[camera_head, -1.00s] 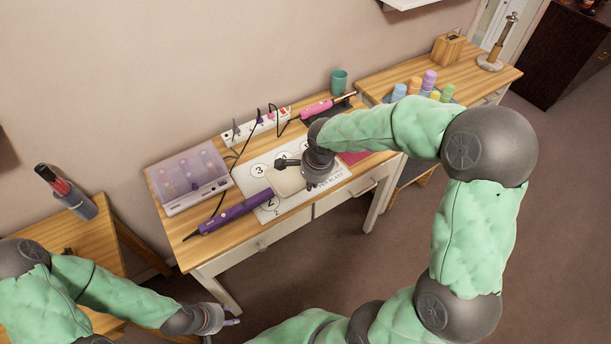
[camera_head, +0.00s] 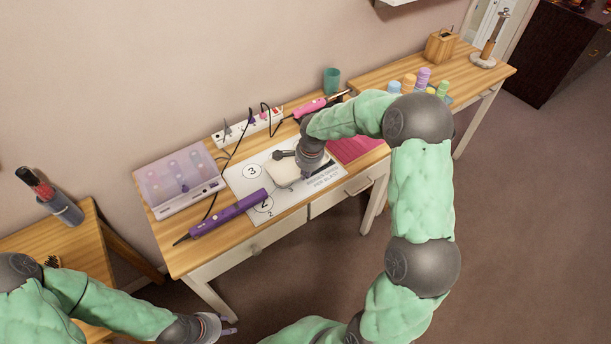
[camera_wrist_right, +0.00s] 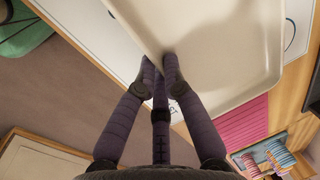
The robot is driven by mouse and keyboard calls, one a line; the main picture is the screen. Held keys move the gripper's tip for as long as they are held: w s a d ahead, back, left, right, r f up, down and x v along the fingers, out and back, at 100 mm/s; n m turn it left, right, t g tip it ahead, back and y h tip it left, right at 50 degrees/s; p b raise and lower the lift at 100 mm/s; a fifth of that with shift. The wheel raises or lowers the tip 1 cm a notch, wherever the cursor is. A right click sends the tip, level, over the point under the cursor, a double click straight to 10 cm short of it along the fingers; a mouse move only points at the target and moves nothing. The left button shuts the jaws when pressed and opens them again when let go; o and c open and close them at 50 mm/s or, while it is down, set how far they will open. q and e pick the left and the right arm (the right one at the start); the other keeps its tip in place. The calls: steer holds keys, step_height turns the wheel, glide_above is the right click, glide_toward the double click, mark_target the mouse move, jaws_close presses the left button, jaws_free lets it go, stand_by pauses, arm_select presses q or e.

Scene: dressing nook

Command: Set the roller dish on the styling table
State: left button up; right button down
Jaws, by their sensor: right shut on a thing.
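The roller dish (camera_head: 284,171) is a shallow cream dish with rounded corners. It is over the white numbered mat on the styling table (camera_head: 222,257), partly hidden by my right gripper (camera_head: 294,163). In the right wrist view the dish (camera_wrist_right: 215,50) fills the upper part. My right gripper (camera_wrist_right: 162,62) is shut on its near rim. I cannot tell whether the dish touches the mat. My left gripper (camera_head: 228,326) is empty, low at the bottom of the head view, away from the table; its fingers look apart.
The mat (camera_head: 235,182) bears numbered circles. Around it are a purple styling iron (camera_head: 228,214), a clear-lidded case (camera_head: 180,180), a power strip (camera_head: 247,129), a pink tool (camera_head: 310,107), a pink mat (camera_head: 357,148) and a teal cup (camera_head: 331,81).

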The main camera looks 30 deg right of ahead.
arm_select(q)
steer(key=shift+f, duration=0.45)
arm_select(e)
steer(key=shift+f, duration=0.75)
steer(key=shift+f+b, duration=0.2)
steer(key=shift+b, duration=0.15)
steer(key=c, duration=1.3)
jaws_free()
steer(key=shift+c, duration=0.2)
arm_select(q)
steer(key=shift+f, duration=0.15)
arm_select(e)
steer(key=shift+r+p, duration=0.25)
steer(key=shift+p, duration=0.05)
arm_select(q)
step_height(320, 180, up, 4)
steer(key=p, duration=0.4)
steer(key=shift+r, duration=0.2)
arm_select(e)
step_height(320, 180, up, 12)
steer(key=s, duration=0.2)
steer(key=shift+s+f, duration=0.15)
steer(key=shift+s, duration=0.05)
steer(key=shift+d, duration=0.1)
